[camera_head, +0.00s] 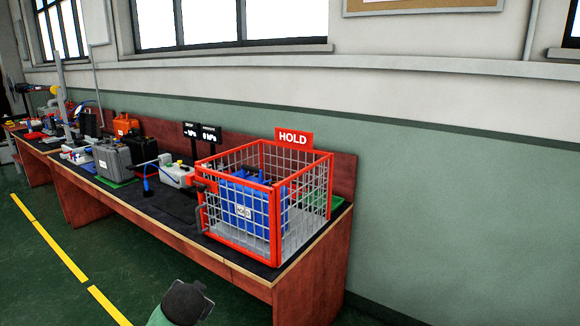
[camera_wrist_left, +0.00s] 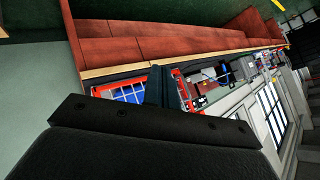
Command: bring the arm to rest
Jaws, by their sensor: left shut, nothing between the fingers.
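My left gripper (camera_wrist_left: 158,72) shows in the left wrist view as dark fingers held together, with nothing seen between them. It is in the air in front of the workbench and touches nothing that I can see. That view is tilted, with the bench across its upper part. The fingers cover part of the red wire cage behind them. In the head view only a rounded dark and green piece shows at the bottom edge, and I cannot make out gripper fingers there. My right gripper is in neither view.
A long bench (camera_head: 247,272) runs along the wall. A red wire cage (camera_head: 277,212) with a HOLD sign (camera_head: 293,138) stands at its near end, holding a blue case (camera_head: 246,197). The green floor in front is clear.

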